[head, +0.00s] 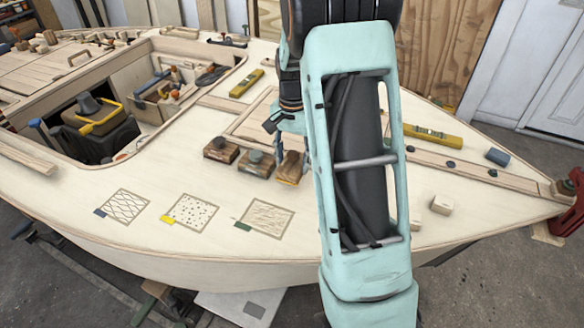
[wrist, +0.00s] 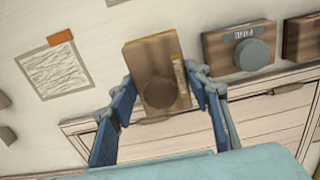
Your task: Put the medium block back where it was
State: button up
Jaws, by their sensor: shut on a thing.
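Three brown wooden blocks with round knobs stand in a row on the pale deck. In the head view they are the left block (head: 221,150), the middle block (head: 256,163) and the right block (head: 291,172). My gripper (head: 290,150) is over the right block, partly hidden by my arm. In the wrist view its blue fingers (wrist: 162,88) close on both sides of that block (wrist: 150,58), which has a yellowish label strip. The other two blocks stand to the right there. I cannot read which block is the medium one, nor tell whether the held block touches the deck.
Three outlined squares lie in front: crosshatched with a blue tag (head: 122,206), dotted with a yellow tag (head: 190,211), and streaked with a green tag (head: 265,217). The open cockpit with a toolbox is at left.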

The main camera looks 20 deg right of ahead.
aim_at(292, 169)
jog(key=shift+w+f, duration=0.3)
jog(key=shift+f, duration=0.1)
jog(key=shift+d+f, duration=0.1)
jog(key=shift+f, duration=1.4)
jog(key=shift+f, duration=0.25)
jog(key=o, duration=1.6)
jog(key=shift+c, duration=0.2)
notch_tip(292, 169, up, 12)
jog(key=shift+r+p, duration=0.25)
jog(key=shift+p, duration=0.1)
